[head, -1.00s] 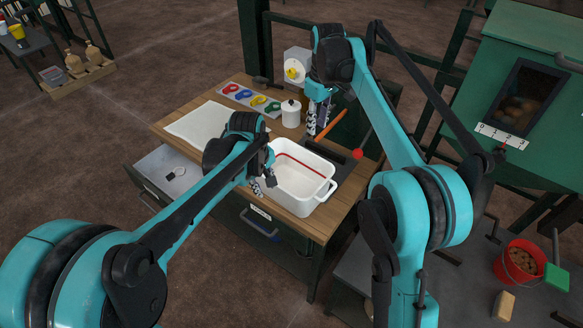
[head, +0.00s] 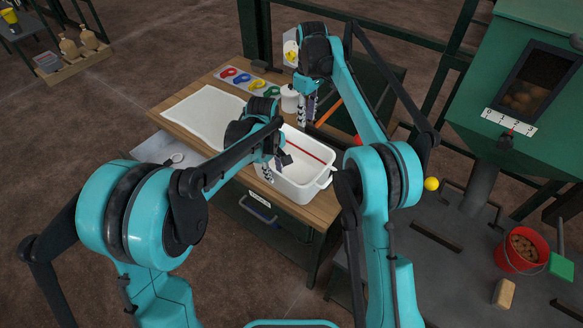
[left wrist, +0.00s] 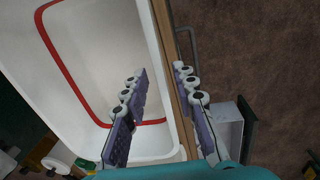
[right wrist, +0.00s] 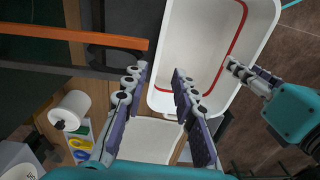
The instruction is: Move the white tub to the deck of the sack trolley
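The white tub (head: 293,184), with a red line around its inside, stands on the wooden workbench. My left gripper (head: 276,168) is at the tub's near left side. In the left wrist view its fingers (left wrist: 160,100) are apart, one over the tub's inside and one outside, with the rim (left wrist: 168,75) between them. My right gripper (head: 307,110) is at the tub's far left end, fingers pointing down. In the right wrist view its fingers (right wrist: 158,85) are apart and empty near the tub's end (right wrist: 165,106). I cannot make out the sack trolley for certain.
An orange bar (head: 327,112) lies behind the tub. A red bucket (head: 520,250) and green hopper (head: 470,105) are at right.

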